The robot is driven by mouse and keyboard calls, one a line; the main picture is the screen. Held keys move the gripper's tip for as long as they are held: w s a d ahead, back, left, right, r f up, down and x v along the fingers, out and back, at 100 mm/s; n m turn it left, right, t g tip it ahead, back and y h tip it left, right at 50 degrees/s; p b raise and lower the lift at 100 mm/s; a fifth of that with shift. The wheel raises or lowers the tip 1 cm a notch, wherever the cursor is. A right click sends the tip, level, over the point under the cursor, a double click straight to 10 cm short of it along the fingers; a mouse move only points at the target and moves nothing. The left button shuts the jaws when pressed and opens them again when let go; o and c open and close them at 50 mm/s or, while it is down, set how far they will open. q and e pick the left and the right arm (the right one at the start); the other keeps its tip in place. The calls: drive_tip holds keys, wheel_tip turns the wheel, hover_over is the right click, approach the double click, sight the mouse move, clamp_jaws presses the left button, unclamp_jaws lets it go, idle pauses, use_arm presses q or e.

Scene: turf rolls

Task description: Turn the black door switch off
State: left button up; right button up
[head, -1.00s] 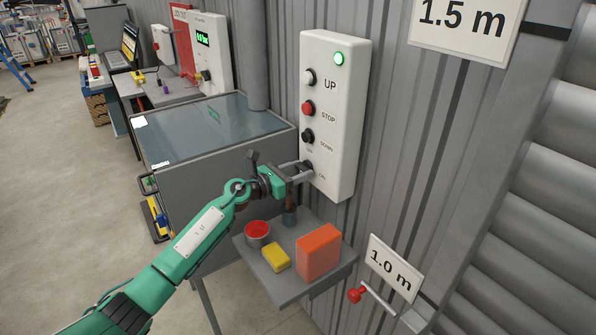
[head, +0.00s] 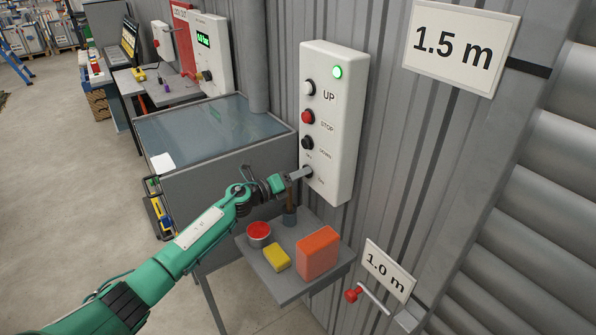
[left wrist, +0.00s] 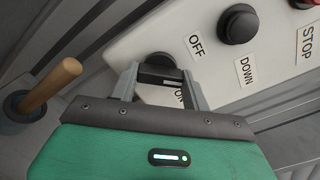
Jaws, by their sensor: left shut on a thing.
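The white door control panel (head: 332,125) hangs on the grey corrugated wall, with UP, STOP and DOWN buttons and a lit green lamp (head: 337,72). The black door switch (left wrist: 157,62) is at its lower end, between OFF and ON labels, and is mostly hidden by my gripper in the head view. My left gripper (head: 302,173) is at the switch, and in the left wrist view its fingers (left wrist: 160,82) are shut on the switch's black handle. The ON label is partly covered by the gripper. I cannot tell which label the handle points to. My right gripper is not in view.
Below the panel a small grey shelf (head: 285,286) holds a red-topped can (head: 258,233), a yellow block (head: 277,257), an orange box (head: 317,252) and a brush-like handle (head: 290,200). A grey cabinet (head: 215,190) stands left. A red-knobbed lever (head: 352,295) is at lower right.

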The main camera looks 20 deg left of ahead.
use_arm(q)
drive_tip(key=shift+n+p, duration=2.05)
drive_tip(key=shift+n, duration=2.05)
drive_tip(key=o, duration=1)
drive_tip(key=shift+a, duration=0.1)
drive_tip(key=b+v, duration=0.4)
drive_tip(key=v, duration=0.9)
drive_tip(key=shift+s+a, duration=0.2)
drive_tip(key=shift+s, duration=0.1)
